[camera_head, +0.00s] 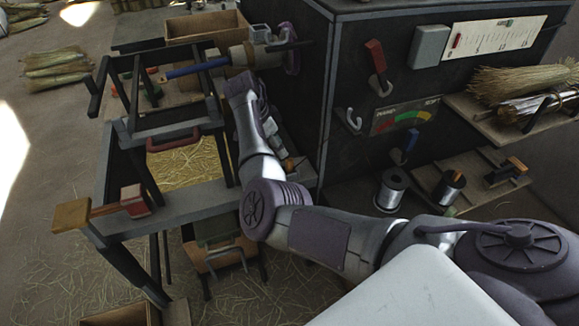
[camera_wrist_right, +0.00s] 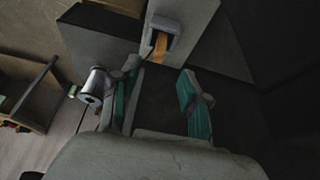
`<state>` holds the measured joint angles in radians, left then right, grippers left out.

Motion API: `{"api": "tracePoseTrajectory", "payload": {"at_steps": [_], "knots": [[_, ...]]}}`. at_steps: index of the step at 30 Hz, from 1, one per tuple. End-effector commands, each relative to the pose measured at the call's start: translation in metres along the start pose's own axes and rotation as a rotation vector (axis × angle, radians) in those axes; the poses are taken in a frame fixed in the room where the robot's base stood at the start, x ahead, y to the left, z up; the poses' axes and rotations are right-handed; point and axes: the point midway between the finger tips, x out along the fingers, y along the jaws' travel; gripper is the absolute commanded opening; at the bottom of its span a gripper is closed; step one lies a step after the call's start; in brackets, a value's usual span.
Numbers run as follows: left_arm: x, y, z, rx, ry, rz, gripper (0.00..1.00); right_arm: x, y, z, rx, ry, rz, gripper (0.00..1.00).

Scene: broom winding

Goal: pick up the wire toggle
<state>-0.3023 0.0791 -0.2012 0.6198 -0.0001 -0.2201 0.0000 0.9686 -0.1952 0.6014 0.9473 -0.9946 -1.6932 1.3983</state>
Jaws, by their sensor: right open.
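An orange tab in a grey housing, most likely the wire toggle (camera_wrist_right: 160,45), shows in the right wrist view just beyond my fingertips. My right gripper (camera_wrist_right: 158,76) is open, its two teal-padded fingers spread and nothing between them. The tab lines up with the left part of the gap and is not gripped. In the head view a small orange piece (camera_head: 289,163) shows beside the dark cabinet, close behind my right forearm. There my right gripper (camera_head: 279,145) is mostly hidden by that arm. My left gripper is not in view.
A metal spool (camera_wrist_right: 93,86) is left of the fingers in the wrist view. A grey bench frame (camera_head: 180,203) is on the left. Another spool (camera_head: 390,190) stands on the right shelf.

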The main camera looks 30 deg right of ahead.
Motion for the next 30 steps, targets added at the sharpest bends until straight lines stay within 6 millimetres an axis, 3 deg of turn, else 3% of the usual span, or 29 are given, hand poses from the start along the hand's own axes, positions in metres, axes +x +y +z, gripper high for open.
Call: {"api": "tracePoseTrajectory", "payload": {"at_steps": [3,11,19,28,30], "knots": [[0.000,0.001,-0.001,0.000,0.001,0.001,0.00,0.019,0.000,-0.001,-0.001,0.000,0.001,0.46],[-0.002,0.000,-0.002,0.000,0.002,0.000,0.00,0.039,0.001,-0.002,0.000,0.000,0.001,0.46],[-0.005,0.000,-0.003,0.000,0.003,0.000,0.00,0.077,0.001,-0.004,-0.001,0.000,0.001,0.46],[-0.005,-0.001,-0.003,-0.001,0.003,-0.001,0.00,0.083,0.001,-0.003,0.000,0.000,-0.001,0.46],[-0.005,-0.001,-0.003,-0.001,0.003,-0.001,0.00,0.083,0.001,-0.003,0.000,0.000,-0.001,0.36]]}}
